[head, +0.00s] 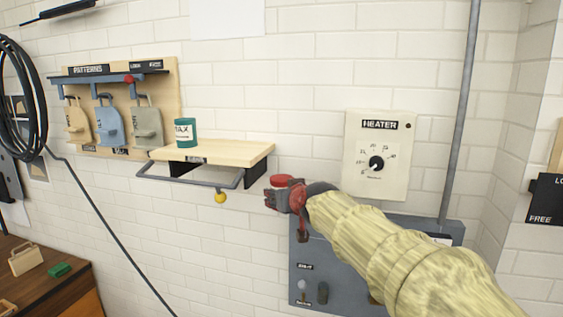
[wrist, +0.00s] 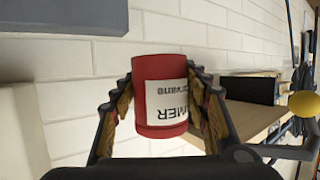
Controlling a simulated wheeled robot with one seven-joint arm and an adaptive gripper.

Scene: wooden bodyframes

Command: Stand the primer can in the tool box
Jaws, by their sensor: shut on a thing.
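The primer can (wrist: 160,97) is a red cylinder with a white label, whose lettering appears upside down in the wrist view. My gripper (wrist: 163,108) is shut on it, with a finger on each side. In the head view the red can (head: 283,180) shows at the end of my gripper (head: 280,193), in front of the wall and just right of the wooden shelf. My fingers partly cover the can there. I cannot make out a tool box in either view.
The wall shelf (head: 235,152) bears a teal wax can (head: 185,132) and has a grey rail and yellow knob (head: 220,197). A heater panel (head: 377,150) and grey box (head: 330,270) are near my arm. A brown bench (head: 50,290) stands lower left.

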